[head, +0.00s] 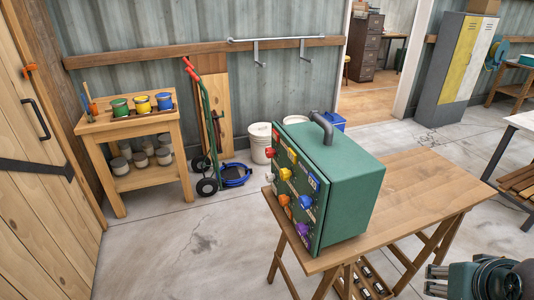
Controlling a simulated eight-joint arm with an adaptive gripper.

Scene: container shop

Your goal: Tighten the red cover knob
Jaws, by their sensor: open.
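A green box (350,190) with a dark handle on top stands on a wooden folding table (425,180). Its left-facing panel carries several coloured knobs. A red knob (276,135) shows near the panel's upper left edge, seen at a steep angle. Yellow, blue, orange and purple knobs sit around and below it. I cannot tell how tight the red knob is. My gripper (430,281) is at the bottom right, open and empty, in front of the table and well away from the box and its panel.
A shelf stand (130,128) with paint cans, a hand truck (208,150) and white buckets (260,140) stand behind, at the left. Lockers (455,70) and a bench stand at the right. The tabletop right of the box is clear. Floor is open left of the table.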

